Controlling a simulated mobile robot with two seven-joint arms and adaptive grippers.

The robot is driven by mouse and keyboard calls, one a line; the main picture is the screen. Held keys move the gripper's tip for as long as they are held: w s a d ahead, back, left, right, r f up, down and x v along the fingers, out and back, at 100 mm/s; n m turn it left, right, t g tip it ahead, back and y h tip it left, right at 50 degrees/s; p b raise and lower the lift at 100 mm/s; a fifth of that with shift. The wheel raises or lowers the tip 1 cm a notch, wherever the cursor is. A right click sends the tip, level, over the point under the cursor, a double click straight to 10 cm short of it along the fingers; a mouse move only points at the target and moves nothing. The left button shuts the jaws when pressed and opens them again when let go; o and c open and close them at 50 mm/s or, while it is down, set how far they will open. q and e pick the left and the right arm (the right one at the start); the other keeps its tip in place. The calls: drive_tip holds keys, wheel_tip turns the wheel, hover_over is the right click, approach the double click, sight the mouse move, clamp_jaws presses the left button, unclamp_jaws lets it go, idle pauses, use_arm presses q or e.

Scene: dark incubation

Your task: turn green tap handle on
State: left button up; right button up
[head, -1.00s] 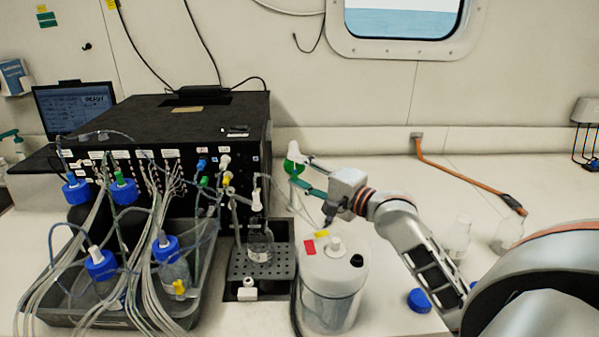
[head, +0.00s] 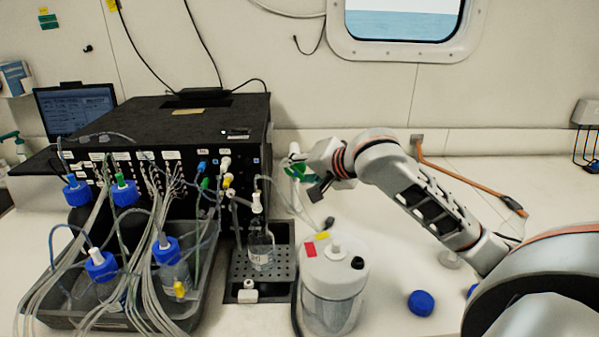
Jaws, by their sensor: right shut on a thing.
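The green tap handle (head: 292,171) is right of the black box, partly hidden by my right gripper. A white rounded part (head: 294,150) shows just above it. My right gripper (head: 300,167) reaches in from the right, its fingers at the handle and shut on it. The finger contact is small and partly covered, so the handle's exact angle cannot be told. My left gripper is not in view.
A white-lidded container (head: 333,262) stands in front of the gripper. A black box (head: 185,118) with tubes, a grey tray of bottles (head: 60,318) and a perforated stand (head: 247,272) are at left.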

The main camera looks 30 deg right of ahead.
drive_tip(key=shift+w+a+r+n+g+h, duration=0.1)
drive_tip(key=shift+a+r+n+g+h, duration=0.05)
drive_tip(key=shift+n+g+h, duration=1)
drive_tip(key=shift+h, duration=0.25)
drive_tip(key=o, duration=1.1)
drive_tip(key=shift+o, duration=0.2)
drive_tip(key=v, duration=1.2)
drive_tip(key=shift+w, duration=0.1)
